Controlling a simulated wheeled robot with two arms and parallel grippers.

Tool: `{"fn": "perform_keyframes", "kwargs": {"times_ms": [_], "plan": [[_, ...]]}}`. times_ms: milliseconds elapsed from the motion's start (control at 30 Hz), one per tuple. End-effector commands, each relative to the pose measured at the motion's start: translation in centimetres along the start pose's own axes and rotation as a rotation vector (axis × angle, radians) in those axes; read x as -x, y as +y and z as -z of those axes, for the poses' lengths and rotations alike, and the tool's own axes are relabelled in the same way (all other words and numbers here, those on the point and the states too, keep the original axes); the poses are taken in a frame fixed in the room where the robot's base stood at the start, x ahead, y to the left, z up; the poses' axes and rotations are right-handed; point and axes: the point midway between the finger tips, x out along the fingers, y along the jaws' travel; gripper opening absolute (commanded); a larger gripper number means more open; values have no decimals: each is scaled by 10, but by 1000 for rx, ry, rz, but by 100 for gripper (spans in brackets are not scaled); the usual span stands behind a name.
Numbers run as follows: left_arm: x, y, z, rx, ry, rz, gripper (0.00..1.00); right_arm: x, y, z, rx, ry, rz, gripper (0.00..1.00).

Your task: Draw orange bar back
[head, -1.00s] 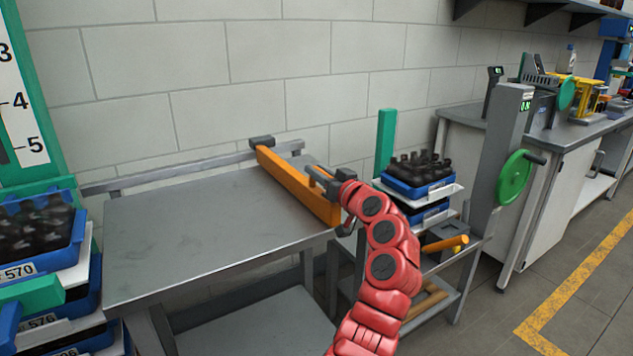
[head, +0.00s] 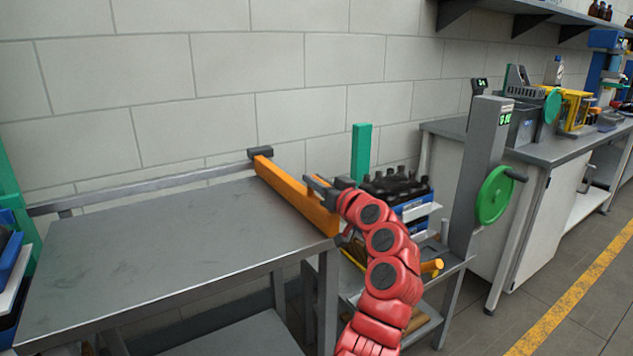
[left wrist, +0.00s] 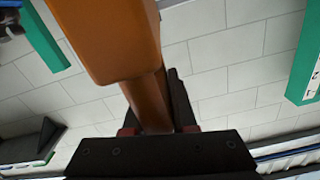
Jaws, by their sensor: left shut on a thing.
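The orange bar (head: 296,196) lies across the right end of the grey metal table (head: 150,255). Its far end joins a dark block (head: 260,152) on the rail along the table's back edge. My left gripper (head: 322,188), on the red arm, is at the right side of the bar near its front end. It is shut on the bar's handle, partly hidden in the head view. In the left wrist view the orange bar (left wrist: 105,40) looms large, and its round handle (left wrist: 150,100) runs between the dark fingers. My right gripper is not in view.
Right of the table, a low stand holds a blue crate of dark bottles (head: 395,190). A green post (head: 361,152) stands behind it. A grey column with a green handwheel (head: 494,195) stands further right. The tabletop left of the bar is bare.

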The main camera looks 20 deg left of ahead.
Motion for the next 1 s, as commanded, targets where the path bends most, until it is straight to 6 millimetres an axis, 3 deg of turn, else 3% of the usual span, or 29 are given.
{"fn": "perform_keyframes", "kwargs": {"times_ms": [33, 67, 200, 500, 633, 767, 1000], "plan": [[1, 2, 0, -1, -1, -5, 0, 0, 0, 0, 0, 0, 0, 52], [1, 2, 0, -1, -1, -5, 26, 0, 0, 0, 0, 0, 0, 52], [1, 2, 0, 0, 0, -4, 52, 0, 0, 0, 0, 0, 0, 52], [1, 1, 0, 0, 1, -3, 52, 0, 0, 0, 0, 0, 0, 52], [11, 2, 1, 1, 3, -5, 52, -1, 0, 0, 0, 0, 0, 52], [36, 2, 0, -1, 2, -5, 52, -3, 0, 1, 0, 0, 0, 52], [101, 2, 1, 1, 4, -9, 52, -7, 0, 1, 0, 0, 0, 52]]}}
